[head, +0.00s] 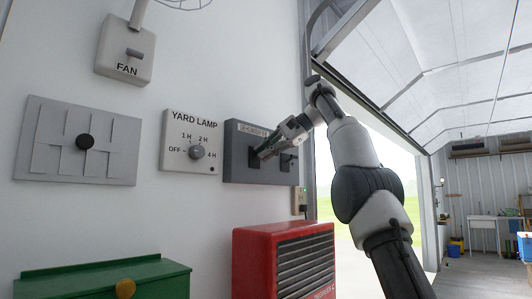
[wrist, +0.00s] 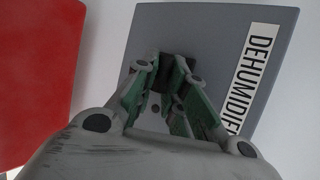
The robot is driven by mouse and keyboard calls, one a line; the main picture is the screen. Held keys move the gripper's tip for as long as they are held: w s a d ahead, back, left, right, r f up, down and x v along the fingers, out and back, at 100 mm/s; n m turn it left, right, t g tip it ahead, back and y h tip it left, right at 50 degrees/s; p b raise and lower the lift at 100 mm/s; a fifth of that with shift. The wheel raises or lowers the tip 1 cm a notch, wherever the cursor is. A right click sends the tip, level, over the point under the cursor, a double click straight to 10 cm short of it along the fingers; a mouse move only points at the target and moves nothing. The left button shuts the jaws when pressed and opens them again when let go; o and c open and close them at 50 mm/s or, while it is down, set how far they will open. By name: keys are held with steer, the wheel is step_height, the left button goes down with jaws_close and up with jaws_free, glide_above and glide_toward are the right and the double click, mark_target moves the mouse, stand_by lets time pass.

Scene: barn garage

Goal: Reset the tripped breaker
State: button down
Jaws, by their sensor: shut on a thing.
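A dark grey breaker box (head: 236,160) is mounted on the white wall, right of the yard lamp dial. Its label, partly readable as a dehumidifier name, shows in the wrist view (wrist: 253,70) on the box face (wrist: 215,30). My gripper (head: 264,153) is at the box front, reaching in from the right. In the wrist view my gripper (wrist: 172,75) has its green-padded fingers shut on a dark breaker lever, which is mostly hidden between them. Another dark part (head: 288,161) shows on the right side of the box. The lever's exact position cannot be told.
A yard lamp dial panel (head: 178,164), a fan switch (head: 112,66) and a slatted plate with a black knob (head: 52,143) are on the wall to the left. A red slatted unit (head: 250,262) and a green box (head: 60,285) stand below. An outlet (head: 299,201) is lower right of the breaker box.

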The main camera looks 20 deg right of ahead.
steer(key=shift+r, duration=0.1)
stand_by(0.4)
steer(key=c, duration=1.4)
jaws_free()
steer(key=shift+a, duration=0.1)
